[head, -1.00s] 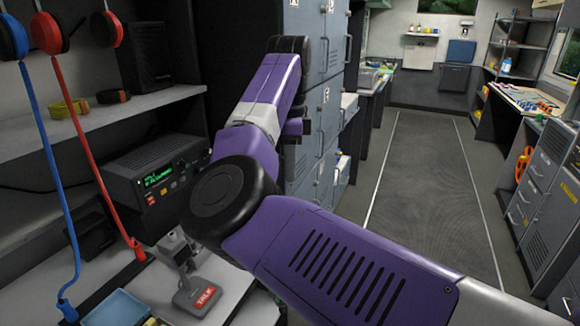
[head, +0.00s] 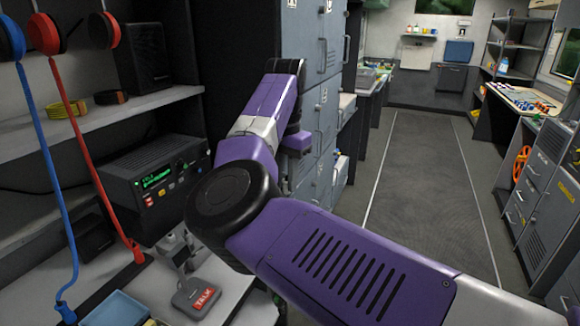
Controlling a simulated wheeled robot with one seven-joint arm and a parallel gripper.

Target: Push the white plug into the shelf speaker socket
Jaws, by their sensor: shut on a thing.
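The shelf speaker (head: 143,53) is a black box standing on the upper shelf at the left, beside the tall grey lockers. Its front grille shows; I cannot make out its socket. The white plug is not visible. My purple and grey arm crosses the view from the lower right to a black elbow joint, then rises to a black joint in front of the lockers. My gripper is not in view, so its hold on anything and its distance from the speaker do not show.
A black radio (head: 157,181) with a green display sits below the shelf (head: 95,125). A desk microphone marked TALK (head: 196,297) and a blue tray (head: 116,309) are on the counter. Red and blue cords hang at the left. Grey lockers (head: 306,35) stand close behind my arm.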

